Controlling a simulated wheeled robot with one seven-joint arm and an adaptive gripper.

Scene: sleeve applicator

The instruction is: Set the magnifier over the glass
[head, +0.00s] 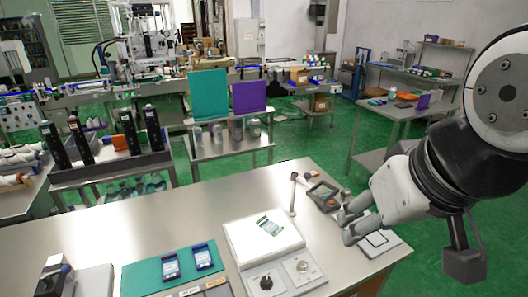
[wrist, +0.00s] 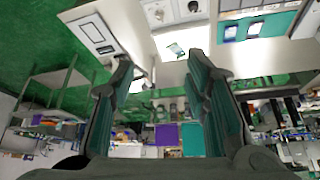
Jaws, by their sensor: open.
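The magnifier appears to be the dark square frame (head: 325,195) lying near the right end of the steel bench. In the wrist view I cannot make it out clearly, as a finger covers that part of the bench. The glass (head: 269,226) appears to be the small clear piece with green marks on the white lit box. It also shows in the wrist view (wrist: 176,50), beyond and between the fingers. My gripper (head: 347,226) is open and empty, above the bench's right part, in front of the frame and right of the box. Its fingers (wrist: 160,72) are spread apart.
The lit box (head: 240,240) has two knobs in front. A thin post (head: 293,195) stands between box and frame. A white pad with a square outline (head: 383,250) lies below my gripper. A teal mat (head: 140,275) with two cards is left. The bench's back left is clear.

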